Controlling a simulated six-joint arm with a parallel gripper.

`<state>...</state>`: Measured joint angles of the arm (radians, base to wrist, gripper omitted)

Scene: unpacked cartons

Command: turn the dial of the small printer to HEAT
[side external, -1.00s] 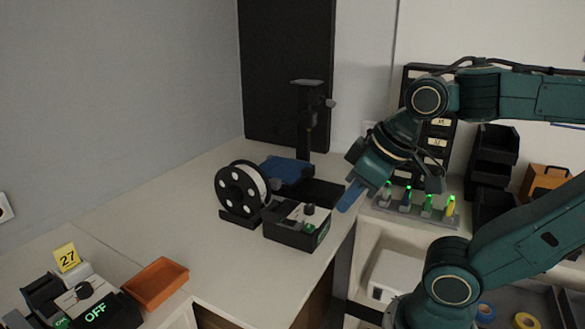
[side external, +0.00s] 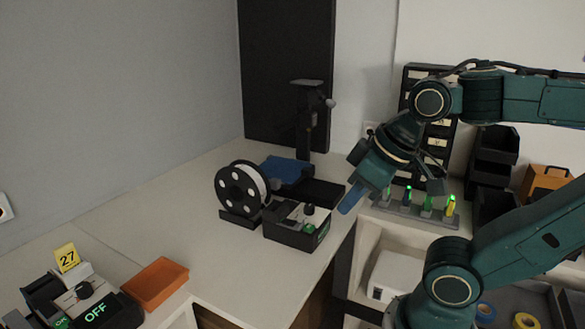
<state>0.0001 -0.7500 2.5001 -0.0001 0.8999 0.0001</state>
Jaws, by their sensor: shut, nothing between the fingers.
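The small printer has a dark upright column (side external: 306,125), a blue plate (side external: 287,168) and a black-and-white spool (side external: 240,190) beside it. In front is its black control box (side external: 290,236) with a dark dial (side external: 309,209) on top. Green lettering shows by the dial and on the box's right face, too small to read, so I cannot tell the dial's setting. My gripper (side external: 349,203), with blue fingers, is shut and empty. In the picture it is right of the control box and apart from the dial.
At the front left, another device with a dial (side external: 83,289) has a display (side external: 97,313) reading OFF and a yellow 27 card (side external: 67,257). An orange tray (side external: 155,284) lies beside it. A rack (side external: 412,212) with several green-lit items stands behind my gripper. The middle bench is clear.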

